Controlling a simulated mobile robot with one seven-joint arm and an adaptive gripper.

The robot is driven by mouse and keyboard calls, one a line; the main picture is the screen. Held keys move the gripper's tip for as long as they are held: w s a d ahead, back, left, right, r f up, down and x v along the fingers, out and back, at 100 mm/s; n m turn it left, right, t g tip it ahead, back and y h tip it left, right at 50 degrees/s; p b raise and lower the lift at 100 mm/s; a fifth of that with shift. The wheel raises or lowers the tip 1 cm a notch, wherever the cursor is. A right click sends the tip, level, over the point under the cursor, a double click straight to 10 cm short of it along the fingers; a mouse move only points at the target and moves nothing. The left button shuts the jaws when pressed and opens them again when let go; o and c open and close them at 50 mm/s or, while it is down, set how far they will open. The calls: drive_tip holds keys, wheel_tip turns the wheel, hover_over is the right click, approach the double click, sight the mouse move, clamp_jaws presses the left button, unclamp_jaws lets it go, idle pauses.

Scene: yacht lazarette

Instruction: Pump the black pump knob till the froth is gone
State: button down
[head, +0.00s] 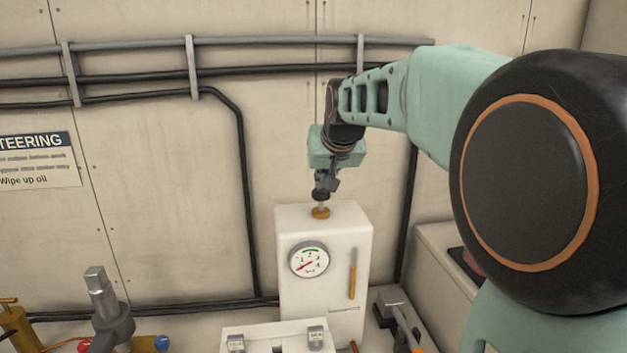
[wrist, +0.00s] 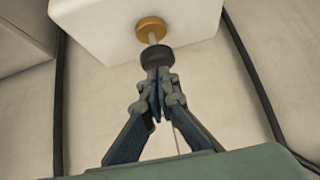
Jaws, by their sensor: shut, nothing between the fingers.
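The black pump knob (wrist: 157,57) sits on a thin metal rod above a brass collar (head: 320,212) on top of a white box-shaped unit (head: 325,237). My gripper (head: 321,190) is above the unit, pointing down, with its fingers closed together. In the wrist view my gripper (wrist: 158,75) has its tips right at the knob's top, seemingly touching it, not around it. A stretch of rod shows between knob and collar. The unit's front has a round gauge (head: 309,260) with a red needle at the lower left, and a vertical sight tube (head: 352,275) with amber fluid in its lower part.
A white box with metal latches (head: 278,338) stands in front of the unit. A grey metal fitting (head: 104,295) stands at the lower left. Dark pipes (head: 243,180) run along the wall behind. A grey-handled fitting (head: 390,302) is at the unit's right.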

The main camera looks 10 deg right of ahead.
sight(324, 194)
wheel_tip(324, 194, down, 4)
drive_tip(key=b, duration=0.2)
drive_tip(key=shift+r+b, duration=0.15)
drive_tip(key=shift+b, duration=0.25)
